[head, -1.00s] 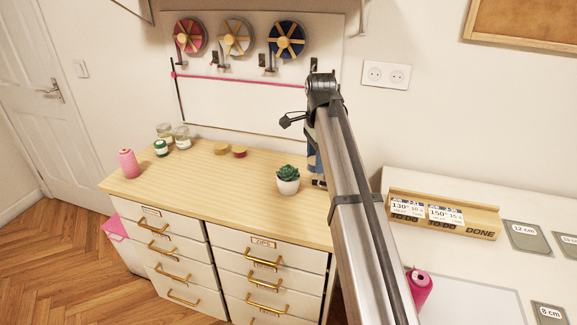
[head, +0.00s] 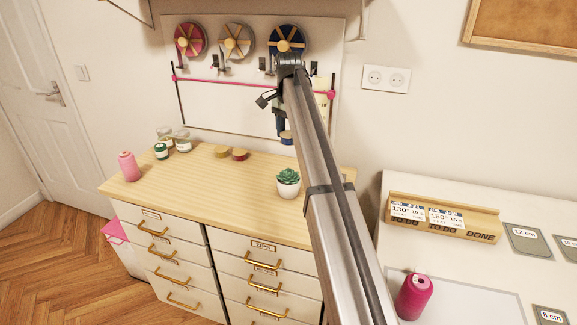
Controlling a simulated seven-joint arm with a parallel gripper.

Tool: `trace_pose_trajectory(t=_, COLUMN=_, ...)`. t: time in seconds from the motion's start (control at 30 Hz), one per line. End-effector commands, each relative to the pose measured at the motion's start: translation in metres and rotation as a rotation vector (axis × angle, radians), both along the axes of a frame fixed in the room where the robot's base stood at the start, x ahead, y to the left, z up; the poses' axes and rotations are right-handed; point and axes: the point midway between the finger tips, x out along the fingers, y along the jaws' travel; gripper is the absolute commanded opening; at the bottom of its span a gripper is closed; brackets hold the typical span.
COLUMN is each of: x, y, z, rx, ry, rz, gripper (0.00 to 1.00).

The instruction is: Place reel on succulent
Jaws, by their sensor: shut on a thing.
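The succulent (head: 288,182) is a small green plant in a white round pot. It stands upright on the wooden top of the drawer cabinet, near its right part. My gripper (head: 284,131) hangs from the arm's end above the back of the cabinet, behind and left of the succulent in the picture. It is mostly hidden by the arm. It is shut on a small blue reel with a tan top (head: 287,138), only partly visible. The reel is apart from the succulent.
Two low reels, yellow (head: 222,152) and red (head: 239,154), lie left of the succulent on the cabinet top (head: 200,190). A pink spool (head: 128,166), a green-topped jar (head: 161,151) and glass jars stand farther left. A pegboard (head: 235,110) backs the cabinet.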

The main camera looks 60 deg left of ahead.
Motion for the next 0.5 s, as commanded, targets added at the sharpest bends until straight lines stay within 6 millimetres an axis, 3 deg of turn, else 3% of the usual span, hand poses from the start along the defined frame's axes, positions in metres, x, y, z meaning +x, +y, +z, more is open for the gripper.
trace_pose_trajectory(t=0.3, x=0.000, y=-0.002, z=-0.046, rx=-0.002, ry=0.000, rz=0.003, gripper=0.26)
trace_pose_trajectory(t=0.5, x=0.000, y=0.000, z=-0.063, rx=0.000, ry=0.000, rz=0.002, gripper=0.26)
